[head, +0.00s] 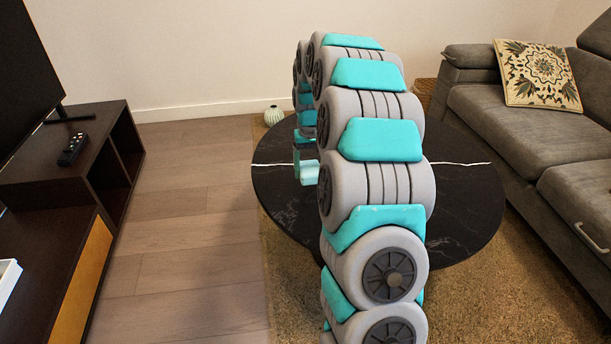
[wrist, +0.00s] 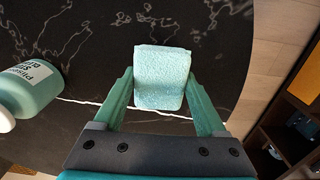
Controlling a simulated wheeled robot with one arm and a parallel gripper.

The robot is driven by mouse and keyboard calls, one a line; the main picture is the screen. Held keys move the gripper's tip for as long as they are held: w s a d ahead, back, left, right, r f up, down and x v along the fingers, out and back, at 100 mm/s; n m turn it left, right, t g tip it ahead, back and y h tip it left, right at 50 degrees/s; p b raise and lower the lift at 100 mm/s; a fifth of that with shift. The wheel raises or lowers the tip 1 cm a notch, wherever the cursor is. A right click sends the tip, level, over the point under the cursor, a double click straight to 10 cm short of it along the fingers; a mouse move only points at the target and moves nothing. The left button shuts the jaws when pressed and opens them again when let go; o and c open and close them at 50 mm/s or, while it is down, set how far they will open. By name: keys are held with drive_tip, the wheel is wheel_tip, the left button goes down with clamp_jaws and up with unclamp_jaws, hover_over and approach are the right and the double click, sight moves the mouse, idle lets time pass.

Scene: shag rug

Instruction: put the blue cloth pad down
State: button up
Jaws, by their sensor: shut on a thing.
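The blue cloth pad (wrist: 161,80) is a pale blue-green, rough-textured block in the wrist view. My gripper (wrist: 160,76) has one green finger on each side of it and is shut on it. The pad is over the black marble table (wrist: 80,35); I cannot tell whether it touches the top. In the head view the round black table (head: 463,195) stands beyond my arm, which hides its middle. A small pale blue patch below my gripper there is partly hidden.
A green bottle (wrist: 38,90) with a white label lies or stands left of the pad in the wrist view. A grey sofa (head: 520,130) is right of the table. A dark TV stand (head: 90,165) with a remote (head: 73,149) is at left. A ribbed vase (head: 273,115) stands behind.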

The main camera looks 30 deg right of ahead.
drive_tip(key=shift+w, duration=0.3)
drive_tip(key=shift+f, duration=1.8)
drive_tip(key=shift+f, duration=0.15)
drive_tip(key=o, duration=1.4)
